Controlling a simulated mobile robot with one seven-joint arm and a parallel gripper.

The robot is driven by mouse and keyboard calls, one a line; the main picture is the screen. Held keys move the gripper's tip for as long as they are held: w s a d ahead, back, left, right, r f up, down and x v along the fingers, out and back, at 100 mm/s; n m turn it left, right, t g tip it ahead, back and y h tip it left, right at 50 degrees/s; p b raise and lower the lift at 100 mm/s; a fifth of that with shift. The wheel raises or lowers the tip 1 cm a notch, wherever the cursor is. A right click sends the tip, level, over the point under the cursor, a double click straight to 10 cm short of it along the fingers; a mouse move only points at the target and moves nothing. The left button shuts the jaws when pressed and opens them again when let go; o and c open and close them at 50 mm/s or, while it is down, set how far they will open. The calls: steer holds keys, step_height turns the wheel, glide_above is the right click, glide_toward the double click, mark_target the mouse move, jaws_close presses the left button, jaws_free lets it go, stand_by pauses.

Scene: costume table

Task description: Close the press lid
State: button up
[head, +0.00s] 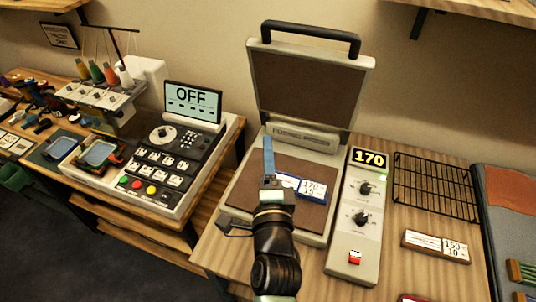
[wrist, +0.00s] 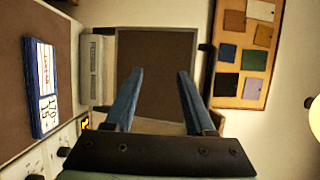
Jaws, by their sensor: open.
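The press lid (head: 305,90) stands open and upright at the back of the press, its brown inner pad facing me and a black handle (head: 310,38) along its top edge. The lid also fills the middle of the wrist view (wrist: 155,58). My gripper (head: 267,142) is above the lower plate (head: 250,196), in front of the lid. In the wrist view my gripper (wrist: 155,73) is open with two blue fingers apart and nothing between them. The lid's handle (wrist: 207,70) shows right of the fingers there. In the head view the fingers overlap, so their gap is hidden.
A machine (head: 160,165) with an OFF screen is on the left table. Wall shelves overhang above.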

jaws_close()
stand_by(0.5)
steer(key=c, duration=0.8)
jaws_free()
steer(key=shift+o, duration=0.6)
jaws_free()
steer(key=shift+s, duration=0.1)
steer(key=s+d+b, duration=0.1)
steer(key=s+b, duration=0.4)
steer(key=s, duration=0.7)
steer(key=shift+s, duration=0.35)
steer(key=shift+f, duration=0.1)
